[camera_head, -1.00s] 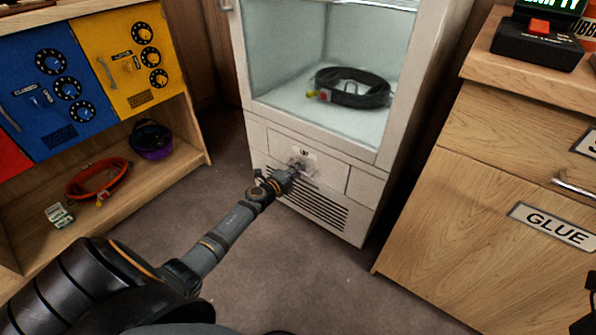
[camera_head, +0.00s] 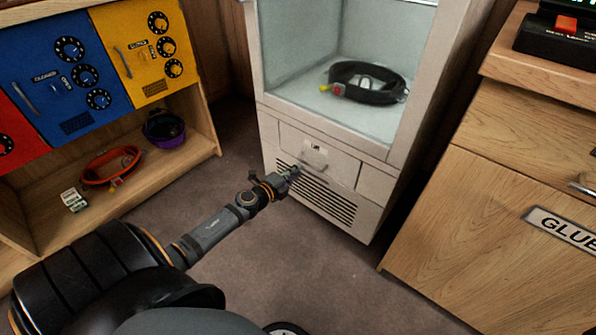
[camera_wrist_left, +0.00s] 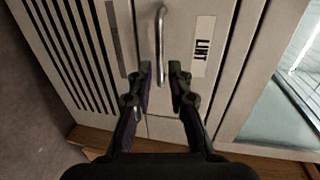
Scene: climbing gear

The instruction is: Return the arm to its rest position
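My left arm reaches in from the left in the head view. Its gripper (camera_head: 293,172) is just in front of the white cabinet's small lower drawer (camera_head: 337,170), below and left of the drawer's metal handle (camera_head: 314,161). In the left wrist view my left gripper (camera_wrist_left: 160,72) is open, its two dark fingers apart with nothing held between them. The handle (camera_wrist_left: 161,45) shows beyond the fingertips, beside a label (camera_wrist_left: 203,45). The drawer looks flush with the cabinet front. My right gripper is not in view.
The cabinet's glass compartment holds a coiled black strap (camera_head: 368,83). A wooden shelf at left holds an orange loop (camera_head: 110,166), a purple bag (camera_head: 164,128) and a small box (camera_head: 73,200). A wooden cabinet (camera_head: 490,220) stands at right. The carpet (camera_head: 300,260) between is clear.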

